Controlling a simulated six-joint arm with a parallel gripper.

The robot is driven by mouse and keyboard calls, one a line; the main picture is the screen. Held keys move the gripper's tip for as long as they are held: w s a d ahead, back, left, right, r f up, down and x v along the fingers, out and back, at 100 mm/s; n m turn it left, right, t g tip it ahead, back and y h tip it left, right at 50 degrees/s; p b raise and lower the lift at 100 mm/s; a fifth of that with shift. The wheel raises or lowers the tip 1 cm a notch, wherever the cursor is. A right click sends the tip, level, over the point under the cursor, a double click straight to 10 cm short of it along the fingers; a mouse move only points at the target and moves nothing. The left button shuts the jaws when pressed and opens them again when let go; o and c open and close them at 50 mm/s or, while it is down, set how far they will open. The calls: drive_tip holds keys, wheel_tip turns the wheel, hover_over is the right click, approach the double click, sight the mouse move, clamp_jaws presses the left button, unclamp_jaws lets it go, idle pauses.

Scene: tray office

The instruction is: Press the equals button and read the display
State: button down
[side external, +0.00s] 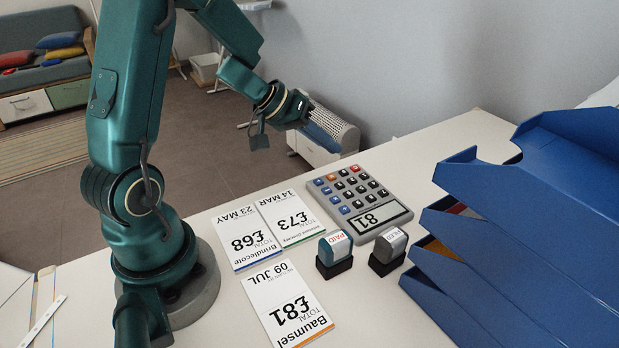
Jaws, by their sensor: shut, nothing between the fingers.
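The grey calculator (331,210) lies on the white desk with its display (382,218) toward the camera side. The display's digits appear upside down and look like 81. Its keys are mostly dark, with several blue ones at the left and an orange key (332,177) and a red key (343,172) in the far row. The key labels are too small to read, so I cannot tell which is equals. My gripper (304,108) is shut and empty, raised in the air beyond the calculator's far edge and apart from it.
Invoice cards marked £68 (243,262), £73 (294,239) and £81 (271,291) lie left of and in front of the calculator. Two stamps, PAID (335,249) and a grey one (390,246), stand close to its near edge. Stacked blue trays (545,185) stand at the right.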

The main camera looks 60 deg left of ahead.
sight(326, 180)
drive_tip(key=shift+f, duration=2.15)
drive_tip(key=shift+f, duration=0.15)
drive_tip(key=shift+f, duration=0.25)
drive_tip(key=shift+f, duration=0.35)
idle(0.9)
drive_tip(key=shift+r, duration=0.8)
drive_tip(key=shift+r, duration=2.5)
